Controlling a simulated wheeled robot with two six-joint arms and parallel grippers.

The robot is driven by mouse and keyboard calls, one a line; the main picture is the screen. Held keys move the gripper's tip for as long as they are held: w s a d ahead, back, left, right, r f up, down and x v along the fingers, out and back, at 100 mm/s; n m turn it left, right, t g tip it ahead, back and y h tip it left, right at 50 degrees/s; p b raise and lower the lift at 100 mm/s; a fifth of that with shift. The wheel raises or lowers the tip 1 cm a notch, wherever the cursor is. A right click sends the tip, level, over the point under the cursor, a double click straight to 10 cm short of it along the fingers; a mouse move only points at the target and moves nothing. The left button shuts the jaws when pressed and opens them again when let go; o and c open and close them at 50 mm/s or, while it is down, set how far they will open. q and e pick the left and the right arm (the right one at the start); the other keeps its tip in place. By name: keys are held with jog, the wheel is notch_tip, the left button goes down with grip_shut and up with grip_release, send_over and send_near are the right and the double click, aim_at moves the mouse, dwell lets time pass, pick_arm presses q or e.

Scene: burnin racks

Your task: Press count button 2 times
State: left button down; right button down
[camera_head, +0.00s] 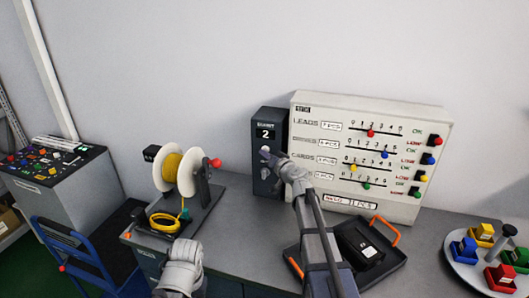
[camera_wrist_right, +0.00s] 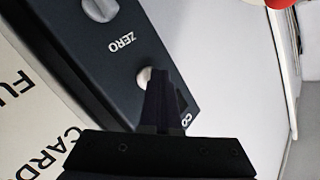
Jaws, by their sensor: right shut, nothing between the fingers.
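The dark counter box (camera_head: 267,178) stands against the wall, left of the white panel, and its display (camera_head: 265,134) reads 2. In the right wrist view its face shows a pale round count button (camera_wrist_right: 143,76) by a partly hidden label starting "CO". A second round grey button (camera_wrist_right: 100,9) sits near the word ZERO. My right gripper (camera_head: 268,156) is shut and empty at the box's face. Its fingertips (camera_wrist_right: 155,75) overlap the edge of the count button; I cannot tell whether they press it. Part of my left arm shows at the lower left, its fingers not visible.
A white panel (camera_head: 303,112) with coloured sliders stands right of the box. A black tray (camera_head: 397,262) with orange handles, a yellow wire spool (camera_head: 172,167) and a round plate (camera_head: 452,258) of coloured blocks also stand on the grey bench. A blue cart (camera_head: 62,238) is at left.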

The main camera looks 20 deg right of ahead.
jog(key=shift+s+a, duration=0.4)
jog(key=shift+s, duration=0.25)
jog(key=s+a, duration=0.2)
jog(key=s, duration=0.2)
jog(key=shift+s+a, duration=0.1)
jog(key=shift+a, duration=0.3)
dwell(0.4)
